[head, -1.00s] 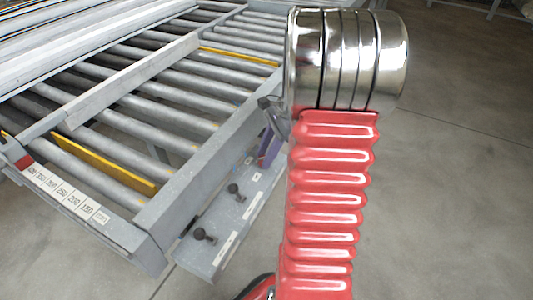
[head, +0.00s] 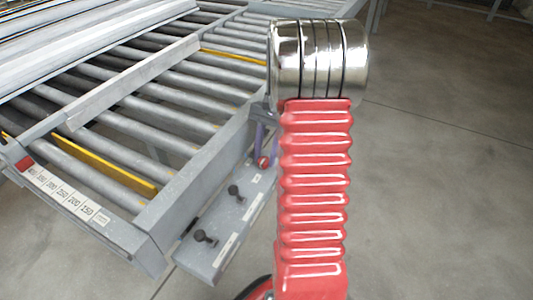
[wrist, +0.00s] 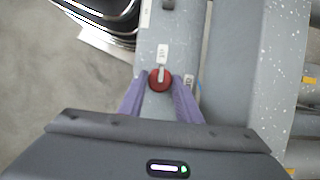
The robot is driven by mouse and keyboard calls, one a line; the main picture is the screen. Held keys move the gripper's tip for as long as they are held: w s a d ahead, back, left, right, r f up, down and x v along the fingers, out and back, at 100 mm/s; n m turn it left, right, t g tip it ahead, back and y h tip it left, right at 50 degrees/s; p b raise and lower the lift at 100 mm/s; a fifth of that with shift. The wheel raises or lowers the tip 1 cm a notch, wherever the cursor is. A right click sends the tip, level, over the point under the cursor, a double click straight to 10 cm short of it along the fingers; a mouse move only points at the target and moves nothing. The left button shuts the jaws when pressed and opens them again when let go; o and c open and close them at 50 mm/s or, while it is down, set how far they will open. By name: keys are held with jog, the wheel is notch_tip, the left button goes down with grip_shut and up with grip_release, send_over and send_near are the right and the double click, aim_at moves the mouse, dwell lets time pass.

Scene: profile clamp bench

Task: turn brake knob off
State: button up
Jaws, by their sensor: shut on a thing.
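The red round knob (wrist: 154,84) sits on the grey side panel in the wrist view, with a pale pointer mark on its face. The mark runs roughly along the panel, in line with a small white label (wrist: 162,54). The knob also shows in the head view (head: 264,163), partly beside my arm. My gripper (wrist: 160,82) has its two purple fingers on either side of the knob, shut on it. The lettering on the label is too small to read for certain.
Two black knobs (head: 233,189) (head: 200,235) stand on the same panel (head: 218,212), nearer the front. The roller bench (head: 145,120) with yellow strips lies to the left. Open concrete floor (head: 440,200) lies to the right.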

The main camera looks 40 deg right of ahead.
jog(key=shift+w+a, duration=0.1)
jog(key=shift+w, duration=0.05)
dwell(0.3)
jog(key=o, duration=1.1)
jog(key=shift+c, duration=0.2)
jog(key=shift+r, duration=0.1)
jog(key=v, duration=1.3)
jog(key=shift+r, duration=0.25)
jog(key=shift+w, duration=0.15)
